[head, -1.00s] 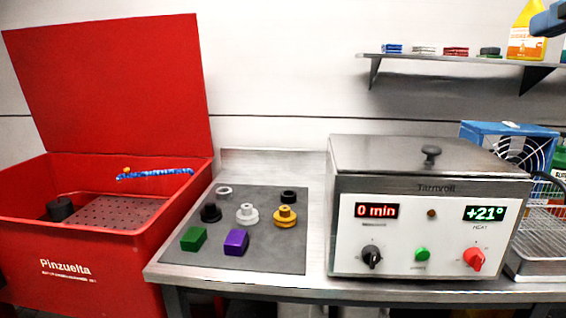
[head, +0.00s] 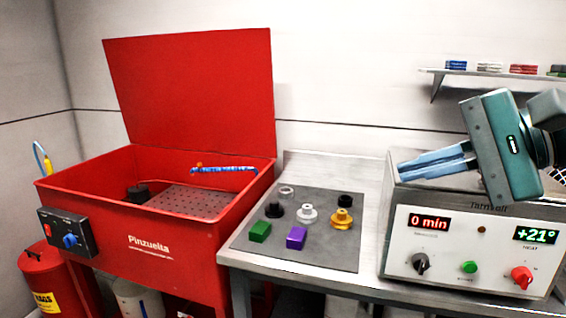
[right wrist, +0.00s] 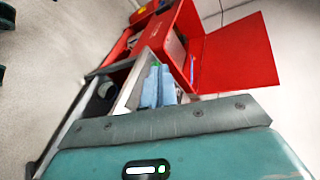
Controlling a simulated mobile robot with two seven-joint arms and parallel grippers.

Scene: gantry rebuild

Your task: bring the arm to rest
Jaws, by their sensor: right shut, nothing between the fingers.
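My right gripper (head: 436,163) is in the head view at the right, in front of the top of the steel heating bath. Its teal body is tilted and its pale blue fingers point left. The fingers are shut with nothing between them. The right wrist view also shows the shut fingers (right wrist: 159,88), pointing toward the bench and the red washer. The gripper hides much of the bath's lid and its knob. My left gripper is in neither view.
The heating bath (head: 455,240) reads 0 min and +21°. A grey mat (head: 335,255) holds several small parts, including a green block (head: 260,231) and a purple block (head: 297,238). A red parts washer (head: 185,250) stands open at left. A shelf (head: 490,73) hangs above.

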